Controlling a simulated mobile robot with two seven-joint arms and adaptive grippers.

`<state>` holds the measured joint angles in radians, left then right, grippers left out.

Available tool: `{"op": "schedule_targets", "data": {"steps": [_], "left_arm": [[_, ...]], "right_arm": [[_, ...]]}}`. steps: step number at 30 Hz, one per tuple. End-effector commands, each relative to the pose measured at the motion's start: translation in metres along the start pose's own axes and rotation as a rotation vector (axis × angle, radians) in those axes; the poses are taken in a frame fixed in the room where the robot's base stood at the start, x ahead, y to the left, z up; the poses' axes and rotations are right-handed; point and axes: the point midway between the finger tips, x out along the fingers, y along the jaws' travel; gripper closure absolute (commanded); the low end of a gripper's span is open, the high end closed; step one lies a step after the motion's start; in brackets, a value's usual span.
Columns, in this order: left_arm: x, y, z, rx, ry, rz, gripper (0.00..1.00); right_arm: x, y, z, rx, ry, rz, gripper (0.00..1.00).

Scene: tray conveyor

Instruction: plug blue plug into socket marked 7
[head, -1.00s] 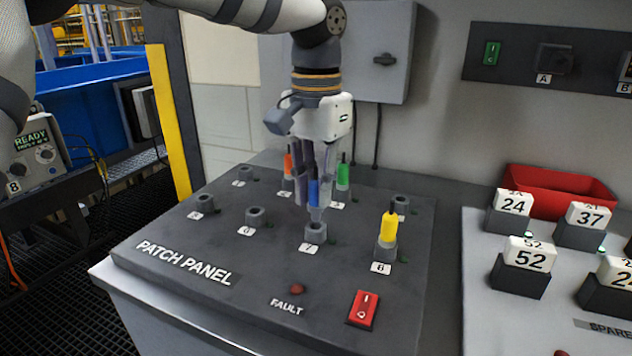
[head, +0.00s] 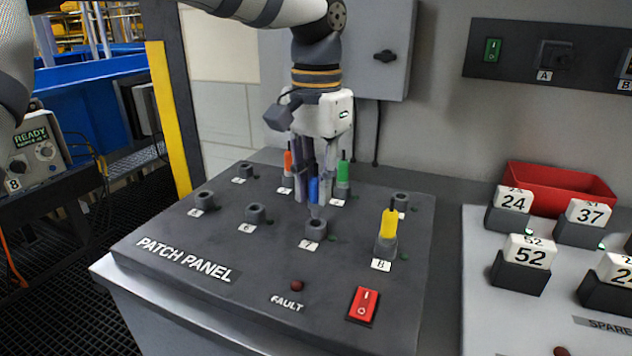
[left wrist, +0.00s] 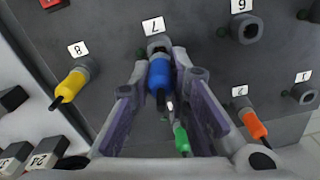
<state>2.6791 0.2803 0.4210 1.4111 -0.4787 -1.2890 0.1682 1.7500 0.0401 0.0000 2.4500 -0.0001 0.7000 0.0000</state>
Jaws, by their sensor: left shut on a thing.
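My left gripper (head: 314,196) is shut on the blue plug (head: 314,190), which is held upright with its grey end down. The gripper and plug also show in the left wrist view, with the blue plug (left wrist: 159,75) between the fingers (left wrist: 160,92). The socket marked 7 (head: 316,229) is a grey collar on the patch panel (head: 190,240). The plug's lower end is right at the socket's mouth in the head view. In the left wrist view the plug partly covers socket 7 (left wrist: 158,44); I cannot tell whether its tip has entered. My right gripper is out of view.
A yellow plug (head: 389,224) stands in the socket marked 8. Orange (head: 288,162) and green (head: 343,172) plugs stand in back sockets close behind my fingers. Several other sockets are empty. A red rocker switch (head: 363,304) is at the panel's front.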

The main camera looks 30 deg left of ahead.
Motion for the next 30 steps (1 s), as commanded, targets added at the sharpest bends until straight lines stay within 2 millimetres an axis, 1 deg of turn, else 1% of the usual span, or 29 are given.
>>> {"op": "schedule_targets", "data": {"steps": [8, 30], "left_arm": [[0.001, 0.0, 0.0, 0.001, 0.001, 0.0, 1.0], [0.019, 0.0, 0.0, 0.001, 0.0, 0.0, 1.0]], "right_arm": [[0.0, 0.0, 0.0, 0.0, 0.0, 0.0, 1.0], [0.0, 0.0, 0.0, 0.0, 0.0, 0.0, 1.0]]}}
